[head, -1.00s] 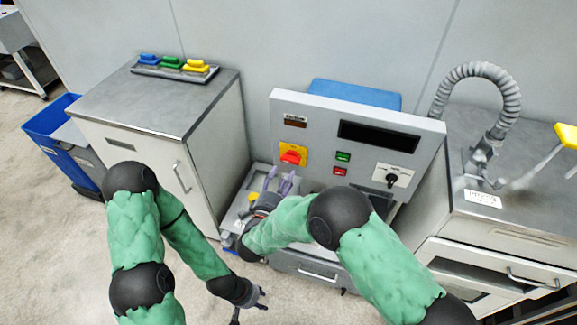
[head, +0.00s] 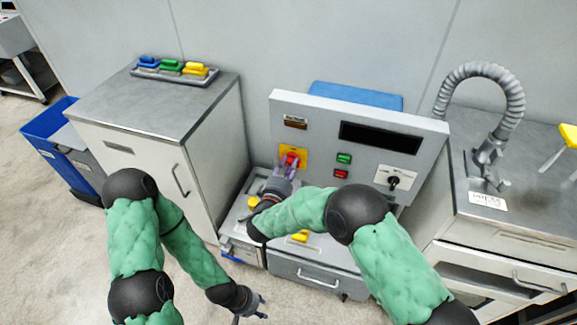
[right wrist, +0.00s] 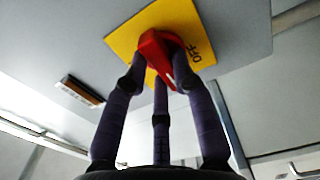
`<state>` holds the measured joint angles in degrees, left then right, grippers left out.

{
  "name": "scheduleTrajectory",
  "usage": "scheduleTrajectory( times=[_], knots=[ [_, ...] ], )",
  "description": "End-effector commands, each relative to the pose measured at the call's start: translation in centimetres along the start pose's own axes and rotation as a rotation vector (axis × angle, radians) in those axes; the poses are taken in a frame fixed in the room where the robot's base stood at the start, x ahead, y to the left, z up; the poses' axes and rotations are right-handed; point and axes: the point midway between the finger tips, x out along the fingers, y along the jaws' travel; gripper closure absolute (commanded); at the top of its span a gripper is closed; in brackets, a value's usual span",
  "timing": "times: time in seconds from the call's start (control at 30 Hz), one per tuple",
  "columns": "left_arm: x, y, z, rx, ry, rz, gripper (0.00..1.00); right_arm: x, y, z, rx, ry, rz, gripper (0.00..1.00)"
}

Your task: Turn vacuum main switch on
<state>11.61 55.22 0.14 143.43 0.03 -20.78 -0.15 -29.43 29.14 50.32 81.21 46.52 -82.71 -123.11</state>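The vacuum main switch is a red rotary knob (right wrist: 156,52) on a yellow plate (right wrist: 195,18) at the left of the grey control panel. In the right wrist view, its white mark points towards the "OFF" label (right wrist: 195,53). My right gripper (head: 286,163) is at the knob, its purple fingers reaching around it in the right wrist view (right wrist: 161,68). Firm contact cannot be made out. In the head view the fingers partly cover the knob. My left gripper (head: 252,308) hangs low over the floor, fingers apart and empty.
The panel (head: 322,118) also carries a green button (head: 344,158), a red button (head: 341,174), a dark display (head: 380,139) and a black selector (head: 393,181). A cabinet (head: 120,100) stands left. A counter with a ribbed hose (head: 513,95) stands right.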

Motion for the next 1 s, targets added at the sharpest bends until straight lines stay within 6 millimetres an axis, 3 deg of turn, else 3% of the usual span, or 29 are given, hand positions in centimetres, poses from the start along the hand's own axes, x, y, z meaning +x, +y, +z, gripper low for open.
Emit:
scheduleTrajectory(
  times=[0.47, 1.0],
  knots=[
    [-0.3, 0.1, 0.0, 0.000, 0.000, 0.000, 0.60, 0.0, 0.0, 0.1, 0.066, -0.001, -0.001, 1.00],
    [-1.4, 0.5, 0.1, 0.000, 0.000, 0.000, 0.60, 0.0, -0.2, 0.3, 0.516, -0.002, -0.002, 1.00]
  ],
)
